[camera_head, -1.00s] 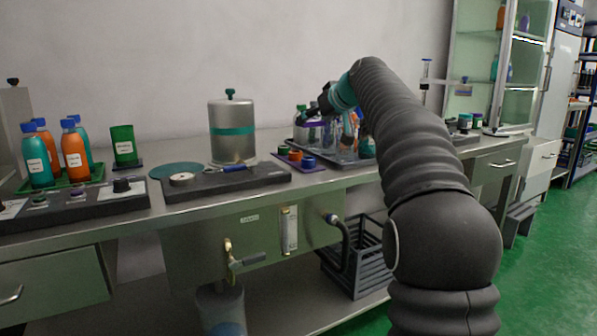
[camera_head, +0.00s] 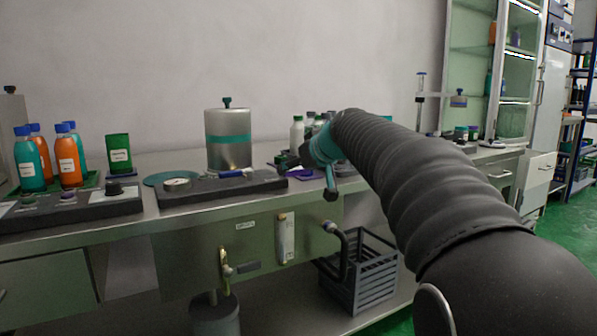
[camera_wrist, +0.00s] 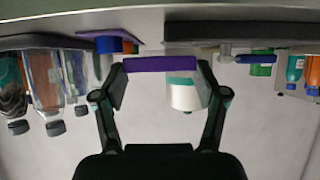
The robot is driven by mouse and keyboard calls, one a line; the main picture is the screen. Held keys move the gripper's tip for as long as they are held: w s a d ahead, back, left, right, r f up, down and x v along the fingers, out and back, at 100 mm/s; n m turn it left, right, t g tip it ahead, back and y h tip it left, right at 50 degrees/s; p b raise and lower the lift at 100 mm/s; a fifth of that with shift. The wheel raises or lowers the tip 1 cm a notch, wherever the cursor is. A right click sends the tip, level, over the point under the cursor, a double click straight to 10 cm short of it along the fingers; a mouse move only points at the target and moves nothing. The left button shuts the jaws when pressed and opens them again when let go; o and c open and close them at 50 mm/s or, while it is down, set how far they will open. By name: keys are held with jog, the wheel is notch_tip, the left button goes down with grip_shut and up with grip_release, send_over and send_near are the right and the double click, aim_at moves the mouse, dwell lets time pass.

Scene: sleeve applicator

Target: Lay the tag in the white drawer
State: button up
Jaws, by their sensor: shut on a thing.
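My gripper (camera_wrist: 160,70) is shut on a flat purple strip, which looks like the tag (camera_wrist: 160,63), held crosswise between the two fingertips in the wrist view. In the head view my gripper (camera_head: 284,160) is above the bench front, right of the silver canister, pointing left; the tag cannot be told apart there. A white drawer front (camera_head: 540,174) with a bar handle is at the far right, well away from my gripper. Its inside is not visible.
The silver canister (camera_head: 228,140), a dark gauge block (camera_head: 222,190) and orange and teal bottles (camera_head: 68,160) stand on the bench left of my gripper. A grey crate (camera_head: 358,275) sits below.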

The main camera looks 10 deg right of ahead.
jog(key=shift+f+b, duration=0.35)
jog(key=shift+f, duration=0.05)
jog(key=shift+f+b, duration=0.25)
jog(key=shift+b, duration=0.1)
jog(key=o, duration=1)
jog(key=shift+o, duration=0.2)
